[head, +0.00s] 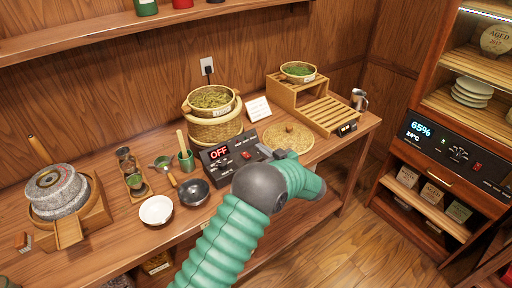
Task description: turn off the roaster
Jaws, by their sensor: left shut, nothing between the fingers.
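A black control box (231,158) stands on the wooden table in front of a woven bamboo basket (214,126) with tea leaves on top. I take the basket and box to be the roaster. The box's red display reads OFF. My left arm comes up from the bottom, and its wrist hides the box's right front corner. My left gripper (267,152) is mostly hidden behind the wrist; its visible grey part is at the box's right end. It is shut and empty. I cannot tell whether it touches the box. My right gripper is out of view.
A round woven lid (288,138) lies right of the box. A slatted wooden stand (318,106) is behind it. A dark bowl (195,192), a white bowl (156,210) and a stone mill (57,192) are to the left. A cabinet (446,150) stands at right.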

